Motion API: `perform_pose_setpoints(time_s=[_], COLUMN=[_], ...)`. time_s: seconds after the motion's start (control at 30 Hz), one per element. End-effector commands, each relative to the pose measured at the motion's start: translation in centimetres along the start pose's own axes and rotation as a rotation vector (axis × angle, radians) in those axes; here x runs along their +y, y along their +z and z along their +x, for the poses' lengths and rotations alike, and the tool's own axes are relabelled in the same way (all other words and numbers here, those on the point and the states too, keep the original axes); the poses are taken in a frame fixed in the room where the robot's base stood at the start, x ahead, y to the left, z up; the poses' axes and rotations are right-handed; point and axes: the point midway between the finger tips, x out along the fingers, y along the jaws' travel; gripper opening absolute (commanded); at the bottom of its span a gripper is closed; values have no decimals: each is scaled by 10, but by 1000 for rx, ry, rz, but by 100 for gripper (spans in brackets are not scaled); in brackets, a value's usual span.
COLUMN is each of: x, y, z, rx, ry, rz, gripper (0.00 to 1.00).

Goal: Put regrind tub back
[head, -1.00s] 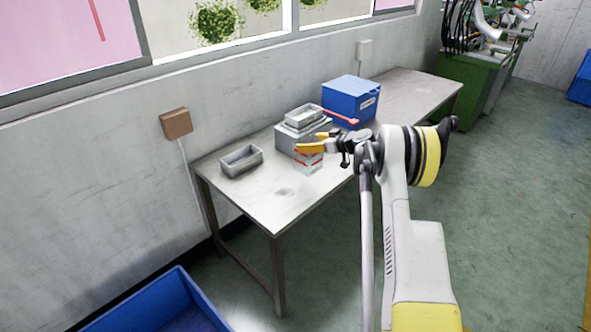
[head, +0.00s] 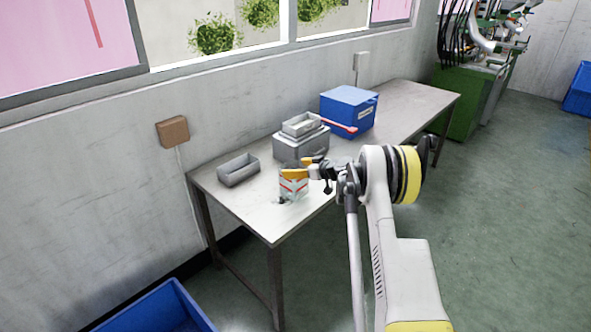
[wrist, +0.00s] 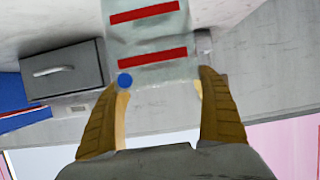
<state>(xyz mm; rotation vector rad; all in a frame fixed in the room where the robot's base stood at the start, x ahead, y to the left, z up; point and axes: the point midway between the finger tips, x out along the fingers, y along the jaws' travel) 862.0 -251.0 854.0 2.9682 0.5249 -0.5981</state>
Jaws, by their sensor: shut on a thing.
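The regrind tub (head: 293,187) is a pale, see-through container with red stripes. My gripper (head: 287,172) is shut on it near its upper part, over the near left part of the table. I cannot tell if its base touches the tabletop. In the wrist view the tub (wrist: 148,35) shows two red bands, with a blue dot by the left fingertip. Both yellow-brown fingers of my gripper (wrist: 160,90) flank it there. The steel-grey table (head: 240,205) runs along the wall under the window.
A grey open tray (head: 238,172) stands at the table's left. Behind the tub is a grey box (head: 300,148) with a smaller grey tray (head: 301,123) on top. A blue box (head: 348,108) and a red bar (head: 340,127) are farther back. A blue bin (head: 160,305) stands lower left.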

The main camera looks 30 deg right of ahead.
Motion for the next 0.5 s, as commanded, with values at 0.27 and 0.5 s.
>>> perform_pose_setpoints(time_s=[0.27,0.5], x=[0,1], y=[2,-3], z=[1,-10], rx=[0,0], ry=[0,1], rz=[0,1], gripper=[100,100])
